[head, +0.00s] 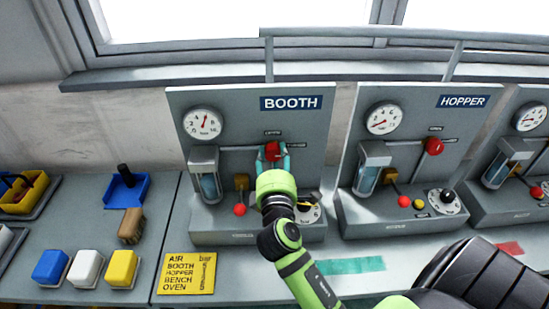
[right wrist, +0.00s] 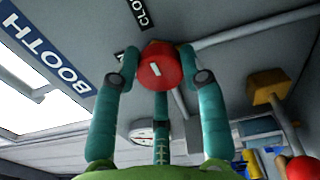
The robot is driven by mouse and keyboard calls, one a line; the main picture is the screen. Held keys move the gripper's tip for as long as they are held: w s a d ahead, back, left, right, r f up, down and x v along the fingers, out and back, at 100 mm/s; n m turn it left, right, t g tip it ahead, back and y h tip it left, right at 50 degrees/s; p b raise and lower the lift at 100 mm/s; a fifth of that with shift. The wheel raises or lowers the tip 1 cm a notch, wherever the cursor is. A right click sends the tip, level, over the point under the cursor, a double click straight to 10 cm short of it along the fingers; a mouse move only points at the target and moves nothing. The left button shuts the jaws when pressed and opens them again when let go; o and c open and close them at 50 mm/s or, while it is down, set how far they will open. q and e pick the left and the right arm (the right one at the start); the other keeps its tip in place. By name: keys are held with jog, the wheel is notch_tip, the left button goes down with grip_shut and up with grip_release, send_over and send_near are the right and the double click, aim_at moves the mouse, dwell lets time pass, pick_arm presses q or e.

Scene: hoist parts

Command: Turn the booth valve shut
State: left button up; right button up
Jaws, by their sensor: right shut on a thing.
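The booth valve is a round red knob (head: 272,149) on the pipe of the panel with the BOOTH sign (head: 291,103). My right gripper (head: 271,156) reaches up to it from below, its teal fingers closed around the knob. In the right wrist view the red knob (right wrist: 156,66) sits between the fingertips of my right gripper (right wrist: 163,78), with a short white mark on its face. A dark label starting "CLO" (right wrist: 138,12) shows just beyond the knob. The lever's handle is hard to tell behind the fingers. My left gripper is not in view.
The booth panel also has a gauge (head: 203,123), a glass cylinder (head: 207,178), a red ball lever (head: 240,209) and a dial (head: 309,213) close to my right arm. The HOPPER panel (head: 352,150) stands to the right. A yellow list card (head: 187,273) lies in front.

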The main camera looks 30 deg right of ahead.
jog(key=shift+a+f, duration=0.15)
jog(key=shift+f, duration=0.1)
jog(key=o, duration=1.1)
jog(key=shift+c, duration=0.2)
jog(key=shift+o, duration=0.4)
jog(key=shift+w+r, duration=0.1)
jog(key=shift+w, duration=0.05)
jog(key=v, duration=0.7)
jog(key=shift+s, duration=0.3)
jog(key=shift+a, duration=0.2)
